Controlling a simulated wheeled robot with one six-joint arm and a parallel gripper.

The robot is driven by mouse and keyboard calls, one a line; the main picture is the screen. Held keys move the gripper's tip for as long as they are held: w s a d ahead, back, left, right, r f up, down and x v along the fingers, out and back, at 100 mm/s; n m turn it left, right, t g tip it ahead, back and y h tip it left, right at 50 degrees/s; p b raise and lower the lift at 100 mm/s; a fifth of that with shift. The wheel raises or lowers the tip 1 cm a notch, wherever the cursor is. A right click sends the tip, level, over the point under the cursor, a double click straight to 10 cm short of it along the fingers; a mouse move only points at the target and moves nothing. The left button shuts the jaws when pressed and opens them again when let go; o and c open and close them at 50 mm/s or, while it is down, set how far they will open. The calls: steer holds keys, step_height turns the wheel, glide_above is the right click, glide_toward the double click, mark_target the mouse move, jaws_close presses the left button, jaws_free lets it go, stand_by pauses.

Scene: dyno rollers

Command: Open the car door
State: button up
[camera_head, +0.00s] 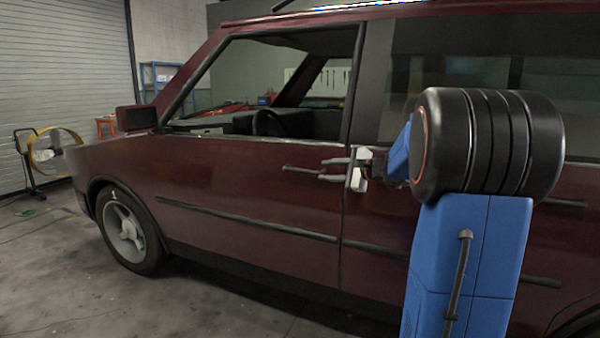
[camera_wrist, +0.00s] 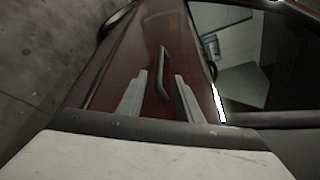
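The dark red car's front door (camera_head: 250,208) is closed, flush with the body, in the head view. Its dark bar handle (camera_head: 297,169) sits below the window near the door's rear edge. My gripper (camera_head: 321,170) is at the handle's rear end, its two grey fingers apart and pointing along the door toward the car's front. In the wrist view, the handle (camera_wrist: 161,75) runs between the open fingers, its near end between them and its far end beyond the tips. A clear gap shows on both sides. Whether the fingers are deep enough to straddle it, I cannot tell.
A side mirror (camera_head: 136,118) sticks out at the door's front. A dark trim strip (camera_head: 245,220) runs along the door below the handle. The concrete floor (camera_head: 150,300) beside the car is clear.

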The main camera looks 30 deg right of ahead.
mark_target(304, 171)
steer(key=x, duration=1.3)
steer(key=shift+w+a+f, duration=0.15)
steer(key=shift+w, duration=0.05)
jaws_close()
